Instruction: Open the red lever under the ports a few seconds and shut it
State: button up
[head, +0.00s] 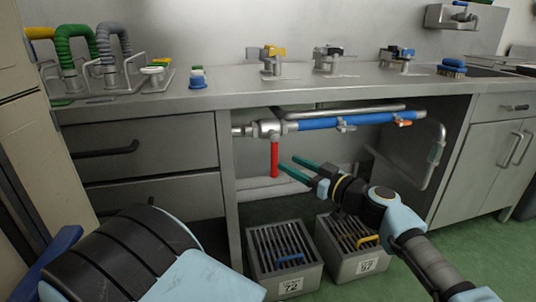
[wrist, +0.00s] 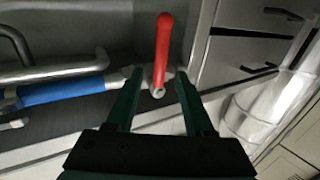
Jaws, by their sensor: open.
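The red lever (head: 274,158) hangs straight down from a metal valve (head: 268,129) on the pipe under the counter. In the wrist view the lever (wrist: 164,48) points up the picture, its pivot end low between my fingers. My gripper (head: 288,163) is open, its green fingers reaching toward the lever from the right. In the wrist view my gripper (wrist: 158,78) has one fingertip on each side of the lever's line. I see no clear contact.
Two grated metal boxes (head: 258,275) (head: 345,268) stand on the floor below. Drawers (head: 150,150) close the left side; the counter edge (head: 320,93) overhangs.

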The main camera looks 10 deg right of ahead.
aim_at(272, 155)
jog(key=x, duration=1)
jog(key=shift+a, duration=0.1)
grip_shut()
dwell(1.2)
